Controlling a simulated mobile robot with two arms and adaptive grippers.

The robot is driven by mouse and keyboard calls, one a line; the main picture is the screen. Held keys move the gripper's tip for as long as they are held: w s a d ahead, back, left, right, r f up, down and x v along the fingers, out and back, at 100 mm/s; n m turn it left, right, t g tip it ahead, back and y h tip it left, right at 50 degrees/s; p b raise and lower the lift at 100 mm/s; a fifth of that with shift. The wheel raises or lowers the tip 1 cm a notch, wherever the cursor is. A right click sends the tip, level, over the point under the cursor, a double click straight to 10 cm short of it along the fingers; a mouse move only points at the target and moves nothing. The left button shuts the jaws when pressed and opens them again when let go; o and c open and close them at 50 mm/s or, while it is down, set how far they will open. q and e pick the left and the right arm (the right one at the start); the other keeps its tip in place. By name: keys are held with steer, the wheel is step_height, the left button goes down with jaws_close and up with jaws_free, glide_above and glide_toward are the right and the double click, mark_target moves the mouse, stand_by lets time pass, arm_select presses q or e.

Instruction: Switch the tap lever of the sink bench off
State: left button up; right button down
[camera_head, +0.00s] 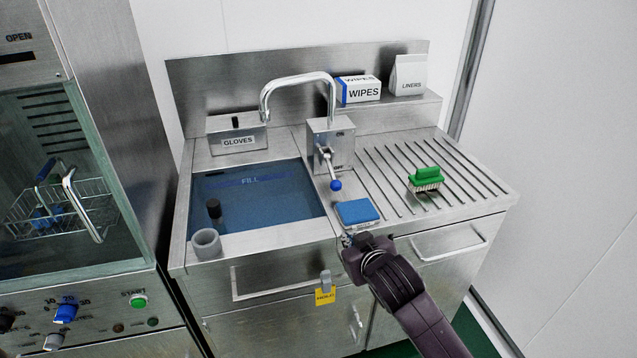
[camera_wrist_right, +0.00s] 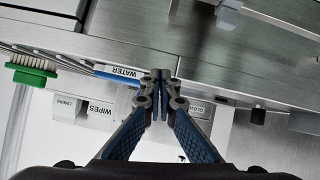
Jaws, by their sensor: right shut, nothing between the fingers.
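The tap lever (camera_head: 330,165) is a metal rod with a blue knob (camera_head: 336,185) on the front of a steel box (camera_head: 330,145). It tilts forward and down; small lettering, apparently "ON", shows high on the box. The curved chrome spout (camera_head: 298,78) rises above, with no clear stream under it. The sink basin (camera_head: 255,200) holds blue water with a "FILL" mark. My right gripper (camera_head: 347,240) is at the bench's front edge, below and apart from the knob. In the right wrist view its fingertips (camera_wrist_right: 160,76) are together and empty. My left gripper is not seen.
A blue block (camera_head: 357,212), with a label reading "WATER" in the wrist view, lies between gripper and lever. A green brush (camera_head: 426,178) is on the ribbed drainer (camera_head: 465,190). A washer (camera_head: 75,180) stands left.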

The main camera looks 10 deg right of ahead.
steer(key=w+r+t, duration=0.3)
steer(key=w+r, duration=0.4)
steer(key=r, duration=0.5)
glide_above(335, 188)
step_height(335, 188, down, 2)
steer(key=f, duration=0.1)
steer(key=s+f+p, duration=0.1)
steer(key=f, duration=0.1)
steer(key=shift+a+f, duration=0.1)
steer(key=shift+f, duration=0.6)
steer(key=shift+w+f+b, duration=0.15)
steer(key=shift+f+b, duration=0.55)
steer(key=shift+f, duration=0.85)
